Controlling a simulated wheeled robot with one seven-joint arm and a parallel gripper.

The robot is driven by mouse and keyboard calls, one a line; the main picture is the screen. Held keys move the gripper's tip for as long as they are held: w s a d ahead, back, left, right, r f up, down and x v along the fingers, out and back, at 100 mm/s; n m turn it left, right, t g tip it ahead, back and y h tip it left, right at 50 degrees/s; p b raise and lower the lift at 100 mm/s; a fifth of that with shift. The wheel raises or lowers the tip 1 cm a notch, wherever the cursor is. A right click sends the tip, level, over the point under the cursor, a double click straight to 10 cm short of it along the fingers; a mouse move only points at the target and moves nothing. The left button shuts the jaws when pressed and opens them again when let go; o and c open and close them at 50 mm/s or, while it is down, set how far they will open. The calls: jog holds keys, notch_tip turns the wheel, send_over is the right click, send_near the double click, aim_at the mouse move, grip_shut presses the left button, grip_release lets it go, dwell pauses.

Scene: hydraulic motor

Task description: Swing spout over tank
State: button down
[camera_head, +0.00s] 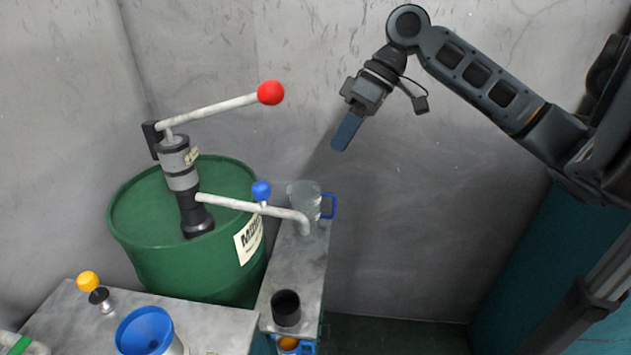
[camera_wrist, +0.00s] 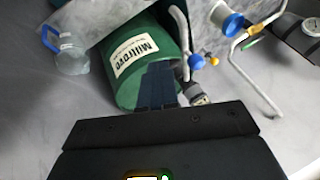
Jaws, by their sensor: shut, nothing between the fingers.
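A green drum (camera_head: 150,250) carries a grey hand pump (camera_head: 180,172) with a white lever ending in a red ball (camera_head: 271,92). The pump's white spout (camera_head: 235,203) points right, with a blue ball knob (camera_head: 261,190) on it. Its bent-down end is at the clear jug (camera_head: 303,197) on a narrow grey shelf; I cannot tell whether it is over the jug or in front of it. No tank is clearly identifiable. My gripper (camera_head: 342,141) is shut and empty, in the air above and right of the jug, apart from the spout. Its blue fingers (camera_wrist: 158,80) overlap the drum in the wrist view.
A blue funnel (camera_head: 146,328) and a yellow knob (camera_head: 88,281) are on the grey bench at front left. A black cup (camera_head: 286,308) stands on the shelf (camera_head: 300,262), with an orange-filled blue-handled mug (camera_head: 290,345) below. A concrete wall is behind. Space right of the shelf is clear.

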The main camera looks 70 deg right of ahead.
send_near(304, 222)
jog(key=w+d+f, duration=0.4)
jog(key=a, duration=0.2)
jog(key=a+f, duration=0.1)
jog(key=a, duration=0.1)
jog(key=shift+w+f, duration=0.15)
jog(key=shift+a, duration=0.1)
jog(key=a, duration=0.3)
jog(key=shift+a, duration=0.15)
jog(key=v, duration=0.8)
jog(key=shift+f, duration=0.1)
